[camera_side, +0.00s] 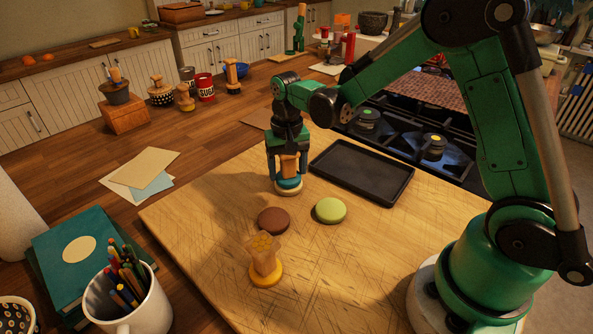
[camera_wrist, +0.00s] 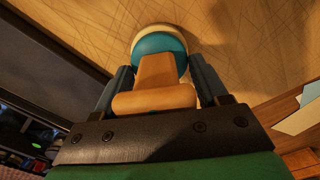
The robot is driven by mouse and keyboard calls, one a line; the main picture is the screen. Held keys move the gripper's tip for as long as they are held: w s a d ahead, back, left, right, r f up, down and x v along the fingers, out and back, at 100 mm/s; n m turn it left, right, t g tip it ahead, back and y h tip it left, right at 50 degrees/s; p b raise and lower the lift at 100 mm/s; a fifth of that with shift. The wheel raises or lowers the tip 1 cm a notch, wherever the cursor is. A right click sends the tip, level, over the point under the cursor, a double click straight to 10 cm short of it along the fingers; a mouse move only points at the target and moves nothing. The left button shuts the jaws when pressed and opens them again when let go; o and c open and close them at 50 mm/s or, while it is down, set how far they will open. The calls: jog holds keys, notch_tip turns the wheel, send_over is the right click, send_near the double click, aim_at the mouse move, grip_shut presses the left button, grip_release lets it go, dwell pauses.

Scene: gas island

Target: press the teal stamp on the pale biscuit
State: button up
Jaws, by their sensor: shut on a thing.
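My gripper (camera_side: 287,170) is shut on the wooden handle of the teal stamp (camera_side: 289,183), at the back left of the wooden board. The stamp is upright, teal base down. The pale biscuit (camera_side: 287,191) is directly below the base, mostly covered by it. In the wrist view, the handle sits between both fingers (camera_wrist: 158,90), the teal base (camera_wrist: 160,43) lies beyond it, and a pale rim of the biscuit (camera_wrist: 152,27) shows around its edge. The base looks against the biscuit or just above it; I cannot tell whether they touch.
A brown biscuit (camera_side: 273,220) and a green biscuit (camera_side: 330,210) lie on the board (camera_side: 205,225) nearer the camera. A yellow-based stamp (camera_side: 266,272) stands in front of them. A black tray (camera_side: 362,172) lies to the right of my gripper, near the stove (camera_side: 430,150).

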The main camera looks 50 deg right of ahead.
jog(key=shift+r, duration=3.35)
